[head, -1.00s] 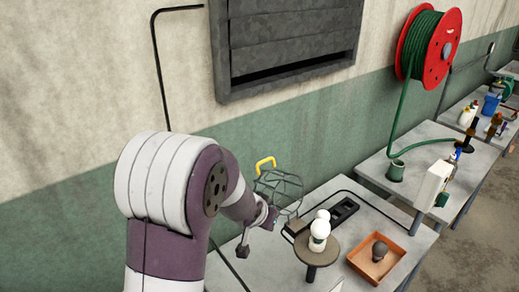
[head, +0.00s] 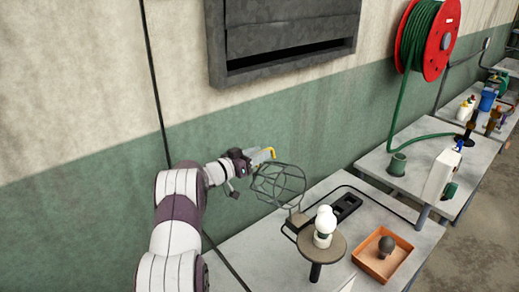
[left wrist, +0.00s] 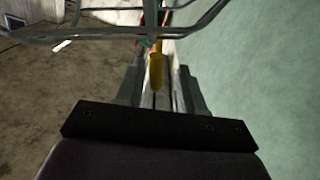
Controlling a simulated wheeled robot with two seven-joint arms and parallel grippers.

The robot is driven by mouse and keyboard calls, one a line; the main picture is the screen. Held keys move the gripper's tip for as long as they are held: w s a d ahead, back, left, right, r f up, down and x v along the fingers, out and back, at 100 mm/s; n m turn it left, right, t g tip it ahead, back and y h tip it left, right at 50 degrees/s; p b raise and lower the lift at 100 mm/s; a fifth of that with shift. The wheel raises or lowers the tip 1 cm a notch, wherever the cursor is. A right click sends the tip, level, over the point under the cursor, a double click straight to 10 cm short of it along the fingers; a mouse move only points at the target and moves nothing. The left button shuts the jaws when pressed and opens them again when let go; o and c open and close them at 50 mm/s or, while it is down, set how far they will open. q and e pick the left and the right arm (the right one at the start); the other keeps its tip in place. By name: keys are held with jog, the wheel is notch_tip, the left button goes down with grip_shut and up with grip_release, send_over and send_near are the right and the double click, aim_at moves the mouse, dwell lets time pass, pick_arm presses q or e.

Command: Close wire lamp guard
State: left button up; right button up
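The wire lamp guard (head: 278,186) is a grey wire cage standing open, tilted away to the left of the white bulb (head: 325,219). The bulb sits upright on a round brown stand (head: 334,246), uncovered. The guard has a yellow handle (head: 267,153) at its upper left end. My left gripper (head: 258,160) is at this handle. Guard wires (left wrist: 100,38) cross the top of that view. My right gripper is not in view.
A grey table (head: 262,258) carries the stand, a black slotted block (head: 347,206) and an orange-brown tray (head: 366,265) with a dark bulb (head: 386,244). The green and beige wall is close behind the guard. Another table (head: 425,160) stands to the right.

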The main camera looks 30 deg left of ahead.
pick_arm(q)
jog(key=shift+w+d+r, duration=0.2)
jog(key=shift+w+d, duration=0.1)
jog(key=shift+d, duration=0.15)
jog(key=shift+w+a+f, duration=0.1)
jog(key=shift+w+f, duration=0.05)
jog(key=shift+f, duration=0.05)
jog(key=shift+a, duration=0.1)
jog(key=c, duration=0.4)
jog(key=shift+r, duration=0.1)
grip_shut()
jog(key=shift+d, duration=0.2)
jog(key=shift+r, duration=0.15)
jog(key=s+d+r+m+b, duration=0.2)
jog(key=d+r+m+b, duration=0.1)
jog(key=d, duration=0.2)
jog(key=s+d+r+m+b, duration=0.2)
jog(key=d+r+m+b, duration=0.1)
jog(key=d, duration=0.3)
jog(key=shift+s+d+m+b, duration=0.25)
jog(key=shift+s+m+b, duration=0.15)
jog(key=shift+m+b, duration=0.15)
